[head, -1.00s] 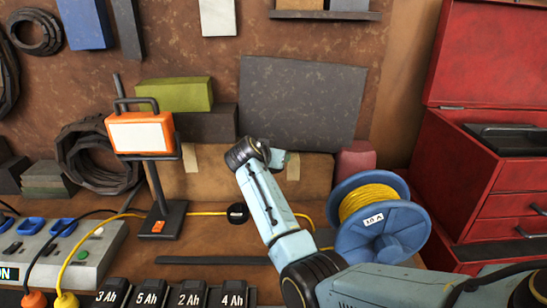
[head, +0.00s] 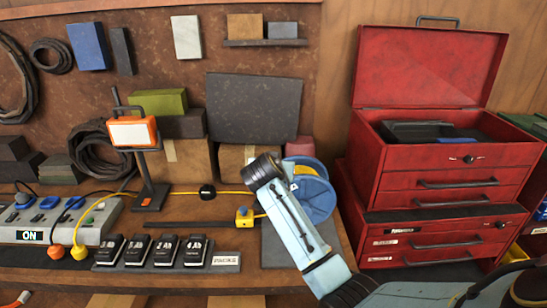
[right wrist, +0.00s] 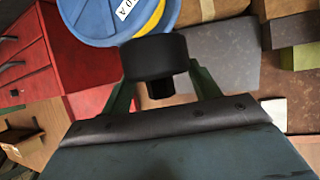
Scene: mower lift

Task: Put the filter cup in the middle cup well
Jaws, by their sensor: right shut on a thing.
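My right gripper (right wrist: 160,80) is shut on a black round cup-like piece (right wrist: 152,52), probably the filter cup, with a narrower black stub below its wide part. The green fingers sit at either side of it. I cannot make out the middle cup well in either view. My left gripper is not in view.
A blue cable reel (head: 318,196) stands behind my arm. A red toolbox (head: 408,160) with its lid up is at the right.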

